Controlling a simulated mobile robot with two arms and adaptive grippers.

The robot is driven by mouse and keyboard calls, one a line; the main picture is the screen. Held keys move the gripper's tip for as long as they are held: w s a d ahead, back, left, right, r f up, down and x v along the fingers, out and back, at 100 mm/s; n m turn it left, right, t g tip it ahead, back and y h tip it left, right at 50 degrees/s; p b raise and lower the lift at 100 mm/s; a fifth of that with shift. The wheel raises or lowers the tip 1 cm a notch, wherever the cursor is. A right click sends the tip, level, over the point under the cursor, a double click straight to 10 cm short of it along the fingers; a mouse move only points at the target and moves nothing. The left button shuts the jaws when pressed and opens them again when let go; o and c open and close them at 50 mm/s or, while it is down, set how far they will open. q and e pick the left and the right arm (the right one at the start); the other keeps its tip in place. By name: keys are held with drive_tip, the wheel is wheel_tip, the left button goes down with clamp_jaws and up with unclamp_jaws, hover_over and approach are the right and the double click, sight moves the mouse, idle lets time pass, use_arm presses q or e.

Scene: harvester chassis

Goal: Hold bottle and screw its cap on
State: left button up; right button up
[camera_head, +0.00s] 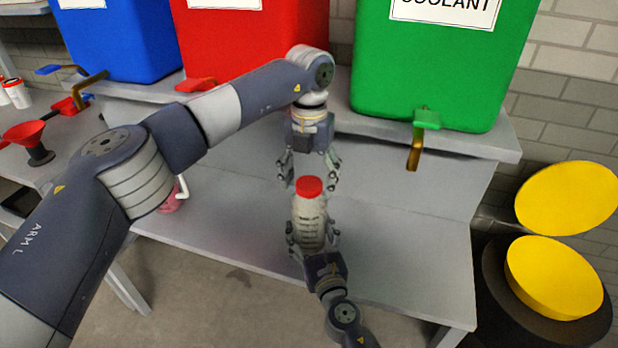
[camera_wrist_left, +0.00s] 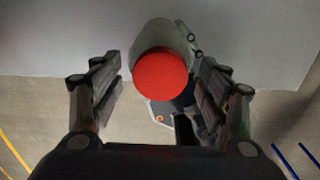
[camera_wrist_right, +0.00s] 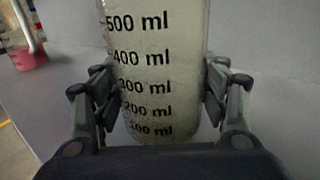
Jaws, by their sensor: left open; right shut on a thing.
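A clear bottle (camera_head: 309,225) with a red cap (camera_head: 309,186) on its top stands upright near the front of the bench. Its volume marks show in the right wrist view (camera_wrist_right: 150,70). My right gripper (camera_head: 312,236) is shut on the bottle's body from the front, a finger on each side. My left gripper (camera_head: 310,172) points down above the bottle, its open fingers apart around and above the cap. In the left wrist view the cap (camera_wrist_left: 160,75) lies between the open fingers, with gaps on both sides. Whether the cap is threaded tight cannot be told.
Blue (camera_head: 120,38), red (camera_head: 222,42) and green (camera_head: 440,60) containers with taps stand on a raised shelf behind. Yellow lids (camera_head: 553,277) are at right. The bench right of the bottle is clear.

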use_arm(q)
drive_tip(key=shift+r, duration=0.1)
wheel_tip(320, 180, up, 12)
idle(0.4)
use_arm(e)
drive_tip(key=o, duration=2.2)
drive_tip(key=shift+c, duration=0.2)
drive_tip(key=v, duration=1.2)
use_arm(q)
drive_tip(key=shift+f, duration=0.2)
use_arm(e)
drive_tip(key=shift+s, duration=0.1)
